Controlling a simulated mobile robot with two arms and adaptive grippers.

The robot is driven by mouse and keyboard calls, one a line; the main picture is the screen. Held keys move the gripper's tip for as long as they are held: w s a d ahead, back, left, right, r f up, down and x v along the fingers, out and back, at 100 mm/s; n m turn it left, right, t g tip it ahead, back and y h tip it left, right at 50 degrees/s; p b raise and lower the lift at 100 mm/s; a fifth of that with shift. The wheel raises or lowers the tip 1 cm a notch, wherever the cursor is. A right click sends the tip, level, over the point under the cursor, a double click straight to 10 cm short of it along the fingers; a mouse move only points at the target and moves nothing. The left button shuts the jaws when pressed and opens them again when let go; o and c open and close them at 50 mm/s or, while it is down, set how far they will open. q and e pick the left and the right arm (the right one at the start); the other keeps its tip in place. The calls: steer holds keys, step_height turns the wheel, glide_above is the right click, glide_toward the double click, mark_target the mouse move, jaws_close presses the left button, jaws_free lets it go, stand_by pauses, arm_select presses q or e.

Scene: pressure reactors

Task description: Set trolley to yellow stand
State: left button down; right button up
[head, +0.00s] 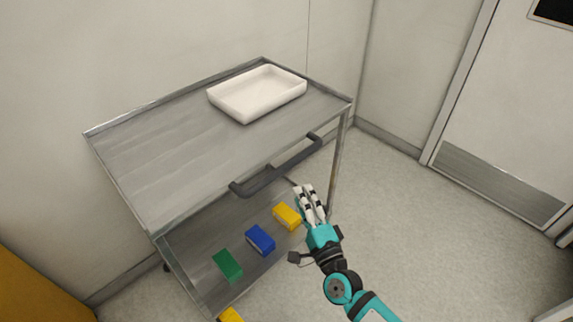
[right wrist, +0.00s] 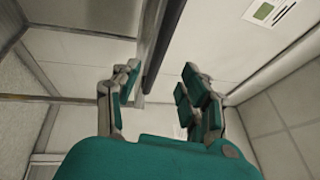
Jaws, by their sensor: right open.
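The grey metal trolley (head: 190,150) stands against the wall in the head view, with a white tray (head: 258,92) on its top. A dark grey handle (head: 276,165) runs along its near side. My right gripper (head: 308,200) is open, just below the right end of the handle in the picture; contact cannot be told. In the right wrist view my right gripper (right wrist: 160,78) has its fingers apart, with a dark bar (right wrist: 163,45) showing between them. A yellow surface (head: 28,285) shows at the lower left edge; whether it is the yellow stand cannot be told. My left gripper is not visible.
The lower shelf holds a green block (head: 227,265), a blue block (head: 260,240) and a yellow block (head: 287,216). Another yellow piece (head: 230,315) shows at the bottom edge. The floor (head: 430,245) at right is clear, up to a door (head: 510,90).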

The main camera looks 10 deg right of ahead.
mark_target(286, 167)
steer(key=x, duration=1)
steer(key=shift+w+a, duration=0.1)
steer(key=shift+w, duration=0.25)
steer(key=shift+r, duration=0.1)
jaws_close()
